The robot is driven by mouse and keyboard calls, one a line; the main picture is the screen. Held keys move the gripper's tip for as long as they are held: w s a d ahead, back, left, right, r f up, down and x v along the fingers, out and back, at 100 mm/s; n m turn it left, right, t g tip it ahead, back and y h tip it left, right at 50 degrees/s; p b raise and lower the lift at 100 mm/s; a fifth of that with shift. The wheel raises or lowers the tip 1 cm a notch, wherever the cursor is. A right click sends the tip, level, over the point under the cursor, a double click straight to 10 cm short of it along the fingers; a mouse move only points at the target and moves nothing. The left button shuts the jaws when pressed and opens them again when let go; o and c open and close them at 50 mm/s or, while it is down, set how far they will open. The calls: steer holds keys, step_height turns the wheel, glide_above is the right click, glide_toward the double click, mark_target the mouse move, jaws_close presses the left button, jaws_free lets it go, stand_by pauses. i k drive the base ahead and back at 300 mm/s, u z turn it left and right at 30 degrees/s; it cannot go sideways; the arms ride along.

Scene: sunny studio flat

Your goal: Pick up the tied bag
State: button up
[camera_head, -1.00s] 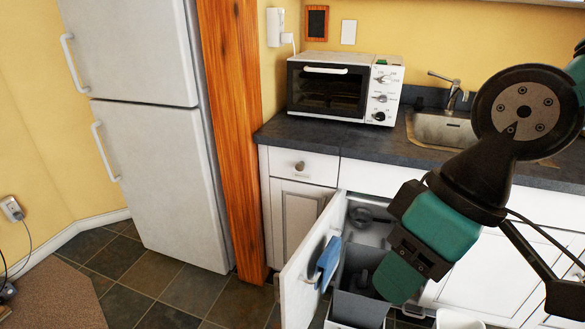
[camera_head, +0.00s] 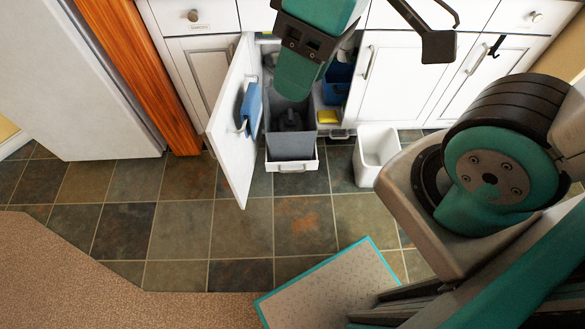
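A dark bag with a knot-like top (camera_head: 291,121) sits inside a grey bin (camera_head: 287,147), which stands on a pulled-out white-fronted rack at the open cabinet. My gripper (camera_head: 293,92) comes down from the top of the picture, over the back of the bin, and hides part of the bin's rear. It appears above the bag and I see no contact. Its fingers overlap in this view, so their opening is hidden.
The open cabinet door (camera_head: 236,128) with a blue cloth (camera_head: 250,108) stands left of the bin. A white bin (camera_head: 376,153) stands on the floor to the right. A yellow item (camera_head: 327,117) lies in the cabinet.

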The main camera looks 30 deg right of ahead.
mark_target(290, 122)
steer(key=z, duration=0.3)
steer(key=i, duration=1)
steer(key=u, duration=0.2)
